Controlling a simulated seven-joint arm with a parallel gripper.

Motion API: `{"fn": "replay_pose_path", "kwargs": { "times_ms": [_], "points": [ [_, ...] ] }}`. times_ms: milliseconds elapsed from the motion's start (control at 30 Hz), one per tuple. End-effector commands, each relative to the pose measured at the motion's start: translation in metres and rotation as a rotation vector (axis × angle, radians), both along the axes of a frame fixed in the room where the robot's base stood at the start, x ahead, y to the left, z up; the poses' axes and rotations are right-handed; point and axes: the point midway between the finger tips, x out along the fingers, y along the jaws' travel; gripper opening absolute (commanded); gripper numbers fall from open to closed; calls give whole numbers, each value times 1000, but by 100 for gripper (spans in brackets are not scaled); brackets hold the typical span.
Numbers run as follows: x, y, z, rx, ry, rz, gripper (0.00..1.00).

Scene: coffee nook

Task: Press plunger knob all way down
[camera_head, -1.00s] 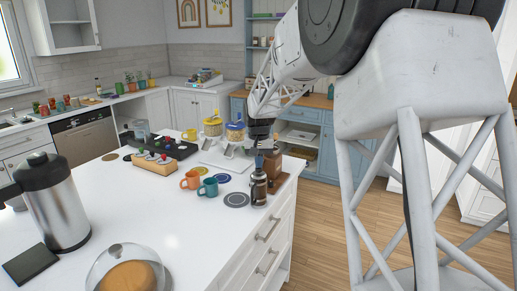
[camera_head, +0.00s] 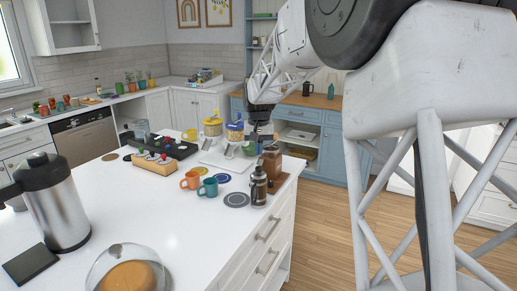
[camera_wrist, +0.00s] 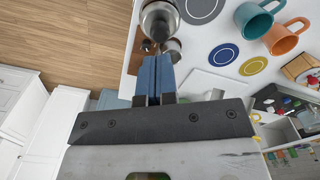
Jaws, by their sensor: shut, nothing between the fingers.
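The French press (camera_head: 259,187), glass with a dark metal frame, stands upright near the island's right edge. Its small plunger knob (camera_head: 259,168) appears low, close above the lid, but it is too small to judge any gap. In the wrist view the press's round metal top (camera_wrist: 160,22) lies at the top edge, beyond my fingertips. My gripper (camera_wrist: 154,62) is shut and empty, its blue fingers together. In the head view my gripper (camera_head: 262,142) hangs above and behind the press, apart from the knob.
A brown grinder (camera_head: 272,162) stands close behind the press, under my gripper. A dark round coaster (camera_head: 236,200), a teal mug (camera_head: 208,188) and an orange mug (camera_head: 190,180) are to the left.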

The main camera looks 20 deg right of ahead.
Motion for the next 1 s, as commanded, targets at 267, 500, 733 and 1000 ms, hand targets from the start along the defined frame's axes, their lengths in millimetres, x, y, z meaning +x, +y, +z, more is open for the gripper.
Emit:
{"fn": "replay_pose_path", "kwargs": {
  "times_ms": [267, 500, 733, 1000],
  "points": [
    [0, 0, 11, 0, 1, 0, 0],
    [0, 0, 12, 0, 1, 0, 0],
    [-4, 1, 14, -1, -2, 2, 0],
    [-39, 10, 27, -4, -21, 20, 0]
  ]
}}
